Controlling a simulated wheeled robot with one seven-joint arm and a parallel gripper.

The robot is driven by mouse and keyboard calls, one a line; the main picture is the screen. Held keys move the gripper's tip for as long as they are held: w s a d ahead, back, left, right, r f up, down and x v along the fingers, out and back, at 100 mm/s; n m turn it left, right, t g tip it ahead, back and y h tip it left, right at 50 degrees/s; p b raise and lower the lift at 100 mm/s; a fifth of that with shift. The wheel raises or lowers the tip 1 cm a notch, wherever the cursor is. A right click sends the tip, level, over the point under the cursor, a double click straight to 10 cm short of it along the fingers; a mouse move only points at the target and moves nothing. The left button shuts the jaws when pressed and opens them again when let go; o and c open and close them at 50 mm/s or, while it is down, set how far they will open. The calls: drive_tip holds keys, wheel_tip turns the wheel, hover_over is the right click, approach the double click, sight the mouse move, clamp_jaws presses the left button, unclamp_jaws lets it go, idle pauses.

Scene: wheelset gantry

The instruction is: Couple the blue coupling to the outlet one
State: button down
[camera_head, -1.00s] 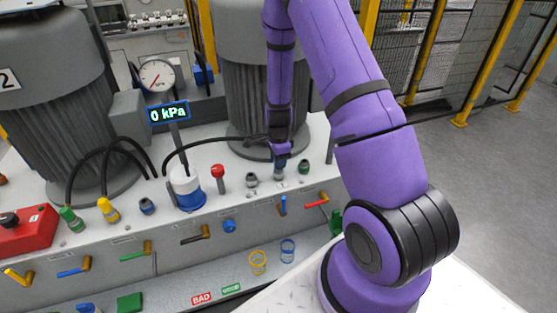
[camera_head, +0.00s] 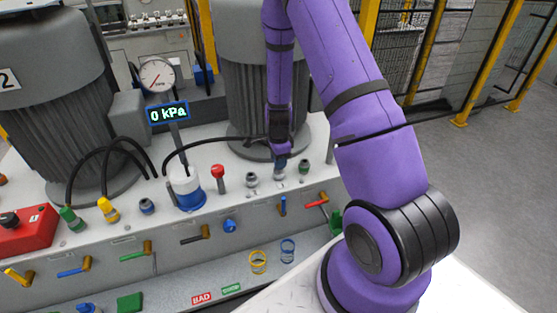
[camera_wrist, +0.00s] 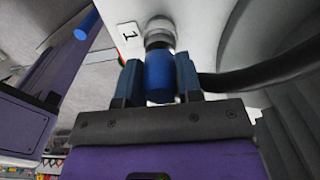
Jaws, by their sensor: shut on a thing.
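My gripper (camera_wrist: 159,72) is shut on the blue coupling (camera_wrist: 158,84), with a dark blue finger on each side of it. The grey metal outlet coupling (camera_wrist: 158,28) is straight ahead of the blue one, in line with it. The two look to touch or overlap; I cannot tell whether they are locked. In the head view my gripper (camera_head: 280,157) points down over a grey fitting (camera_head: 280,175) on the bench top, and the blue coupling is small and partly hidden there. A black hose (camera_wrist: 255,75) runs off to the right in the wrist view.
A plate marked 1 (camera_wrist: 130,35) is beside the outlet coupling. Close by stand another grey fitting (camera_head: 251,180), a green-collared one (camera_head: 303,167) and a red-knobbed post (camera_head: 218,174). The gauge display (camera_head: 168,113) reads 0 kPa. A large grey motor (camera_head: 250,90) stands behind.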

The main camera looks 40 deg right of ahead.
drive_tip(key=shift+f, duration=0.45)
idle(0.4)
drive_tip(key=c, duration=0.7)
unclamp_jaws()
wheel_tip(320, 180, up, 11)
drive_tip(key=shift+f, duration=0.15)
